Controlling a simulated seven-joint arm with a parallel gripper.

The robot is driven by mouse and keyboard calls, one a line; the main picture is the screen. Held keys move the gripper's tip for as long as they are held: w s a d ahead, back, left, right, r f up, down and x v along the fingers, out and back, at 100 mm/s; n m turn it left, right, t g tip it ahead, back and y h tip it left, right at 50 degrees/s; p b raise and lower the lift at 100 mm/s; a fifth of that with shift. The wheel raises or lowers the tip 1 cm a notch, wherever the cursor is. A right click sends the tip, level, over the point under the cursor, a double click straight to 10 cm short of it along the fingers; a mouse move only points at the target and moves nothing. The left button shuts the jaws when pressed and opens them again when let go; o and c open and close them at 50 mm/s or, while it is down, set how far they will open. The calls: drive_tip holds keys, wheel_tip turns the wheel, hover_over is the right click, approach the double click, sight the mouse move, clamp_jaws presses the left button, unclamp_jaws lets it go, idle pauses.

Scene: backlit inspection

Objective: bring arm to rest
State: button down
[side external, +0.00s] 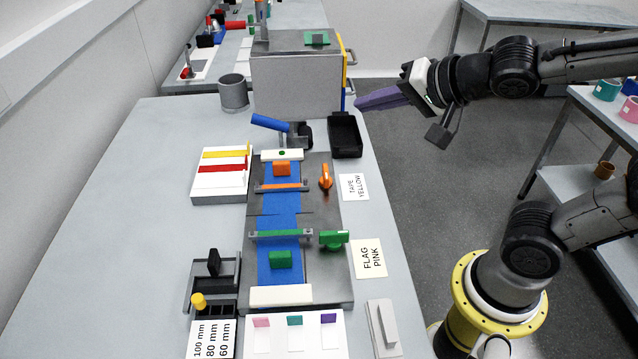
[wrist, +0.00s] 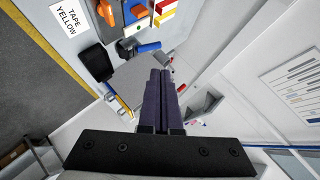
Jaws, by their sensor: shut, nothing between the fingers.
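My gripper (side external: 383,99) is at the upper right of the side external view, with long purple fingers pointing left. It is in the air beyond the table's right edge, a little right of the black tray, and touches nothing that I can see. In the wrist view its two purple fingers (wrist: 160,97) lie side by side, shut, with nothing between them.
The table (side external: 110,240) holds a blue-striped fixture board (side external: 320,215), a black tray (side external: 344,135), a grey cabinet (side external: 295,85), a grey cup (side external: 233,93) and label cards (side external: 368,259). Shelves (side external: 590,115) stand at right. Open floor (side external: 450,190) lies between.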

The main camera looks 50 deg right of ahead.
drive_tip(key=s+d+f+n+g, duration=0.1)
drive_tip(key=s+f+n+g, duration=0.1)
drive_tip(key=s+n, duration=0.3)
drive_tip(key=s+d+f+n+g, duration=0.1)
drive_tip(key=s+f+n+g, duration=0.2)
drive_tip(key=s+n, duration=0.3)
drive_tip(key=s+g, duration=0.1)
drive_tip(key=s, duration=0.2)
